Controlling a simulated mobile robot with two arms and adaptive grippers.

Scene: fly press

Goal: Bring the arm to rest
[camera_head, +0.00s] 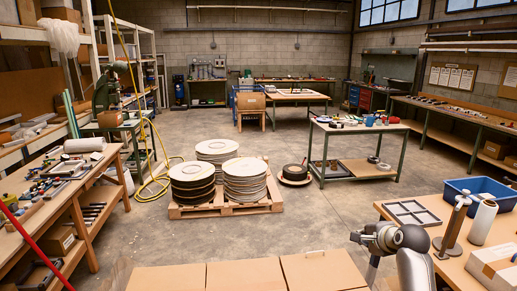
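An arm of mine, grey and white with a dark joint, rises from the bottom edge right of centre, in front of the right-hand wooden bench (455,262). Its upper end bends to the left and ends in a small grey metallic part, which I take as my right gripper (360,237). Its fingers are too small and too foreshortened to tell whether they are open or shut. I see nothing held in it. My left gripper is not in view.
Cardboard boxes (243,275) line the bottom edge left of my arm. The right bench carries a blue bin (478,193), a grey frame (410,212) and a white roll (482,222). A loaded pallet (225,209) stands mid-floor. Floor between pallet and boxes is clear.

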